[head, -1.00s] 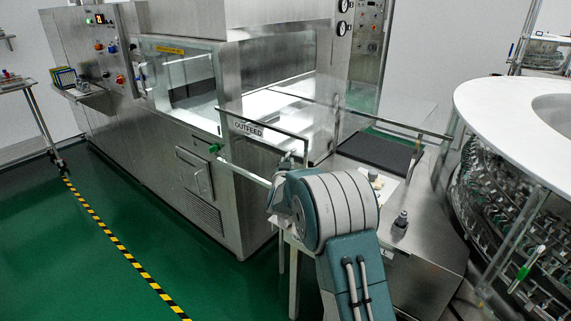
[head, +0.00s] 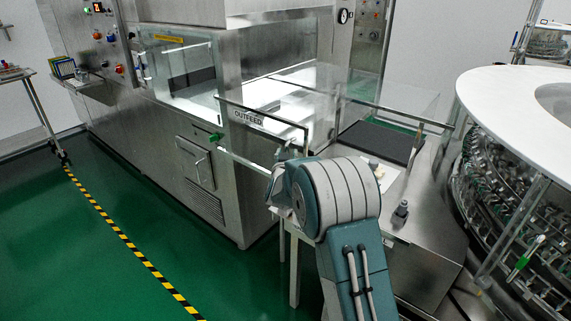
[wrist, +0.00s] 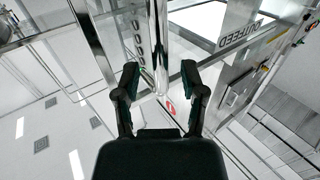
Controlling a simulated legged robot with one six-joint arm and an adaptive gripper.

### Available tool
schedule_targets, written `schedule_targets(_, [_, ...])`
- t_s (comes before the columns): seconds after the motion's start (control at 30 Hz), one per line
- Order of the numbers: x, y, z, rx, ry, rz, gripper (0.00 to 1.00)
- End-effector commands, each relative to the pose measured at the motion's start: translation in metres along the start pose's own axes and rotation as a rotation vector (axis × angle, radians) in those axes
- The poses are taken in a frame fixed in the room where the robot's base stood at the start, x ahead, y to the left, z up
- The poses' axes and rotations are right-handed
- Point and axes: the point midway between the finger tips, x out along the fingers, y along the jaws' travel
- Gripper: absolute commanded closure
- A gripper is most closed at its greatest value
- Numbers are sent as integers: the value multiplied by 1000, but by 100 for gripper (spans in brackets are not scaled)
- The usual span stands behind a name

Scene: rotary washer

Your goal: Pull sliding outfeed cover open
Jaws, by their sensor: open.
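The clear outfeed cover (head: 275,135) stands at the near end of the steel washer, with an OUTFEED label (head: 249,118) on it and a dark bar along its top. The label also shows upside down in the wrist view (wrist: 238,35). In the wrist view my gripper (wrist: 160,73) is open, with one black finger on each side. A shiny metal bar (wrist: 158,45) runs down between the fingers in the picture; I cannot tell whether they touch it. In the head view my gripper is mostly hidden behind my arm, near the cover's lower right.
The steel outfeed table (head: 435,235) with a dark mat (head: 378,143) lies to the right. A round white-topped turntable (head: 480,90) with glassware stands at far right. Green floor with a yellow-black stripe (head: 130,245) is clear on the left.

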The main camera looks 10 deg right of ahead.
Motion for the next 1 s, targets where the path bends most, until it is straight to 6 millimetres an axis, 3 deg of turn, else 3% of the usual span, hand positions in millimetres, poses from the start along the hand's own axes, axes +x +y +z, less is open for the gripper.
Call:
schedule_targets(0.5, [-92,0,1,-1,-2,-1,46])
schedule_targets(0.7, [-107,0,2,-1,-1,1,46])
schedule_targets(1.0, [-108,0,1,0,-2,0,46])
